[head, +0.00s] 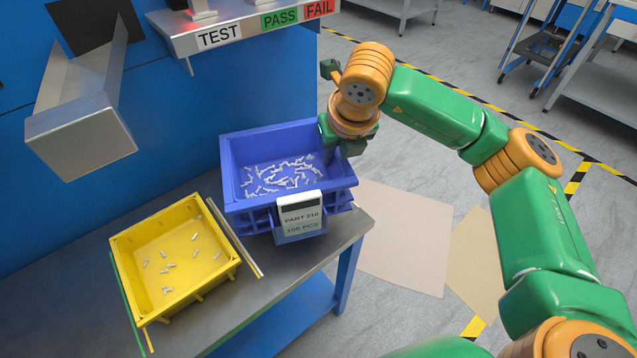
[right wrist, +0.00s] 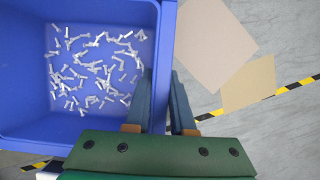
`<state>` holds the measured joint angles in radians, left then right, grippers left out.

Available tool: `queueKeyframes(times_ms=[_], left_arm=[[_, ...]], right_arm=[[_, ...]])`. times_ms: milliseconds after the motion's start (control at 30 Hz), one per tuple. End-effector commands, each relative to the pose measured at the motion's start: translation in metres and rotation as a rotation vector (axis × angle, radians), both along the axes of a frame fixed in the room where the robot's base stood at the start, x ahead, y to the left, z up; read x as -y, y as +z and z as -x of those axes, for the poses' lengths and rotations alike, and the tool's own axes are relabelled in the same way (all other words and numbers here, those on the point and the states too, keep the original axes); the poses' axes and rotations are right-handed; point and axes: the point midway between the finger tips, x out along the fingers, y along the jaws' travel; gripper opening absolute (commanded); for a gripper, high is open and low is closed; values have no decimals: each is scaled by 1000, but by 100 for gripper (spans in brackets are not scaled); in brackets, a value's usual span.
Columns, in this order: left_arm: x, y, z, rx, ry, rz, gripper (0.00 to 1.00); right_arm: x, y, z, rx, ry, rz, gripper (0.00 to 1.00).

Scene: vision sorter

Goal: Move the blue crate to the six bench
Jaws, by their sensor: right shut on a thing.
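The blue crate (head: 236,160) is at the right end of the workbench in the head view, upright, with several small pale parts inside. A label reading PART 210, 100 PCS (head: 301,214) is on its front. My right gripper (head: 331,152) is shut on its right rim. In the right wrist view the two fingers (right wrist: 164,95) straddle the wall of the blue crate (right wrist: 110,8), one inside and one outside. I cannot tell whether the crate rests on the bench or is slightly raised. My left gripper is not in view. No bench marked six can be made out.
A yellow bin (head: 160,245) with several small parts is left of the crate on the workbench (head: 270,285). A thin rail (head: 234,238) lies between them. A shelf labelled TEST, PASS, FAIL (head: 240,32) overhangs behind. Flat floor panels (head: 400,235) lie at right; grey tables stand far back.

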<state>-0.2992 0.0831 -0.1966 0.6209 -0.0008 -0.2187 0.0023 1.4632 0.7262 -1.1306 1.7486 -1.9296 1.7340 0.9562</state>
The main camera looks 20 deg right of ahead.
Motion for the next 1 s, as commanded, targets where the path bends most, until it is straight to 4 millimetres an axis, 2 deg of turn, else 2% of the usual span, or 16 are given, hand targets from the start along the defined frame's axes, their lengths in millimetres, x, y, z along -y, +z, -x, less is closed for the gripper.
queueKeyframes(times_ms=[33,167,333,667,700,800,1000], left_arm=[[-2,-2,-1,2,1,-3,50],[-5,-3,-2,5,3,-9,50],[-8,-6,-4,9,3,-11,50],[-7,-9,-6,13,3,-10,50],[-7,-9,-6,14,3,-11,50],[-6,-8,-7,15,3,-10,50],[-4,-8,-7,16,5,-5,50]], right_arm=[[0,-10,0,0,2,-1,0],[0,-25,0,0,1,-2,0],[0,-54,0,0,0,-1,0],[-1,-59,0,3,1,-3,0],[0,-59,0,1,1,-2,25],[0,-58,0,1,2,-1,52],[0,-58,0,1,1,0,52]])
